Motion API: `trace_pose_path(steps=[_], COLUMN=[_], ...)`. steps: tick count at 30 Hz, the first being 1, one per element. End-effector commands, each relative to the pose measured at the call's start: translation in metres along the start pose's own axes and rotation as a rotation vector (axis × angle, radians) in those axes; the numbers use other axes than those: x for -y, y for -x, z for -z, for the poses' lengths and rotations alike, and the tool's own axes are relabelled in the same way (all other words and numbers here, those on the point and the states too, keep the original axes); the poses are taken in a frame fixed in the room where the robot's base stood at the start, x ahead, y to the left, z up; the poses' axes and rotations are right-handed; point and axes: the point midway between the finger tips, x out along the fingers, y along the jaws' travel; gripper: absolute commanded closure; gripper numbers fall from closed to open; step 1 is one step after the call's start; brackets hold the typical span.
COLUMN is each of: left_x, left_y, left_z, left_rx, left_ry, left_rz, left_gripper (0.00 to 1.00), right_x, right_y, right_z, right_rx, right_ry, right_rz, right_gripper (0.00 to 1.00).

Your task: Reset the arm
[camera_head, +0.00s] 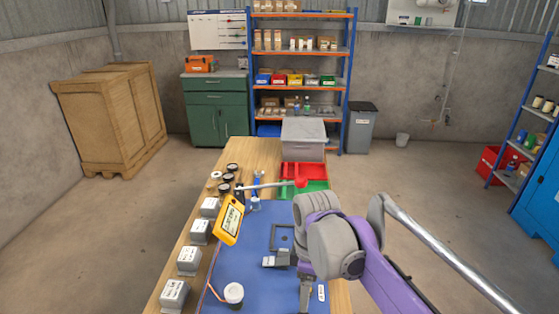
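My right arm (385,275), purple and grey, reaches in from the right and is bent over the right side of the workbench (177,262). My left arm and gripper are out of view.
A yellow meter (229,221), grey labelled boxes (188,261), a white-lidded jar (233,293) and a grey block (276,260) stand on the bench.

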Motion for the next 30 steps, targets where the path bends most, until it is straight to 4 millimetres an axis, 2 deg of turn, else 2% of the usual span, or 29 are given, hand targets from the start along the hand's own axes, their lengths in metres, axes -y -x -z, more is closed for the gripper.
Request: trace_pose_path(steps=[4, 8, 12, 18, 24, 30], left_x=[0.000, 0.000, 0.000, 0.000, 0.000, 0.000], left_y=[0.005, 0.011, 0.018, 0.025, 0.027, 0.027], left_z=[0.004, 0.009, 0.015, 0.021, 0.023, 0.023], left_rx=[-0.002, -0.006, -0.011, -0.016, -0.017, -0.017], left_ry=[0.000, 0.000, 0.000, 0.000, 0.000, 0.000], left_rz=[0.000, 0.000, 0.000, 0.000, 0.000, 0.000], left_gripper=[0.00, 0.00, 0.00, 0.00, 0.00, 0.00], right_x=[0.014, 0.037, 0.066, 0.099, 0.111, 0.112], right_y=[-0.002, -0.013, -0.034, -0.067, -0.083, -0.083], right_z=[-0.022, -0.056, -0.090, -0.124, -0.136, -0.136], right_rx=[-0.033, -0.102, -0.206, -0.350, -0.421, -0.423], right_ry=[-0.154, -0.419, -0.724, -1.061, -1.200, -1.204], right_rz=[-0.053, -0.137, -0.222, -0.296, -0.319, -0.320], right_gripper=[0.22, 0.22, 0.22, 0.22, 0.22, 0.22])
